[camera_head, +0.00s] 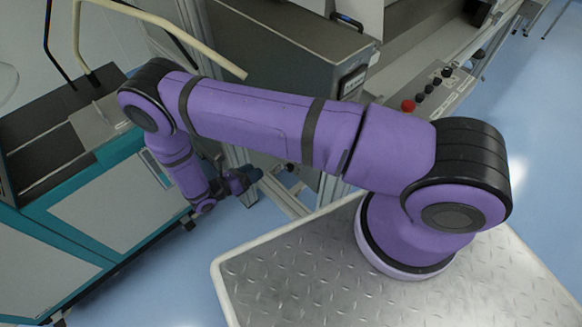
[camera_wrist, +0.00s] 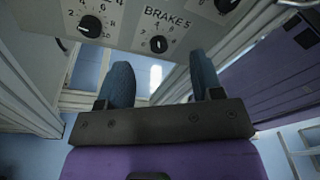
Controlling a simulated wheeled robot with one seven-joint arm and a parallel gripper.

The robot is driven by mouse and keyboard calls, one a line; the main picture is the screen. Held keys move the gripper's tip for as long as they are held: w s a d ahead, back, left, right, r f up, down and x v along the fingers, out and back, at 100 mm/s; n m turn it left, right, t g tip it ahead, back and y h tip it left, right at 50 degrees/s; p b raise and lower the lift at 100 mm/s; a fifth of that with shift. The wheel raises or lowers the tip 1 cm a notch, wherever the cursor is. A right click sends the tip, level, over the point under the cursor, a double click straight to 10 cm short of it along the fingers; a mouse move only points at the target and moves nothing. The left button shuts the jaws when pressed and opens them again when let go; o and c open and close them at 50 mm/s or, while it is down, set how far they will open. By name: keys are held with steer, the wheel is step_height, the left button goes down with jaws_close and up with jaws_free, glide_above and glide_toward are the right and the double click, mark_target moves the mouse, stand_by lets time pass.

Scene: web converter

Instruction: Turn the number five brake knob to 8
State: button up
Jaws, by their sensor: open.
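One knob (camera_wrist: 158,44) sits right under the lettering, between and beyond my fingertips. A larger-looking knob (camera_wrist: 90,25) is to its left, and another knob (camera_wrist: 225,5) is cut off at the top right. In the head view my gripper (camera_head: 243,180) is low beside the machine frame; the brake panel is not identifiable there.
A teal and grey cabinet (camera_head: 105,205) stands at the left of the head view. A metal machine housing (camera_head: 285,55) rises behind my arm. A control strip with a red button (camera_head: 408,105) lies at the upper right. Metal frame posts (camera_wrist: 30,75) flank the panel closely.

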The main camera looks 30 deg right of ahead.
mark_target(287, 169)
steer(key=s+d+f+n+t, duration=0.3)
steer(key=f, duration=0.4)
steer(key=shift+h, duration=0.3)
steer(key=x, duration=1)
steer(key=shift+s+d, duration=0.1)
steer(key=c, duration=0.9)
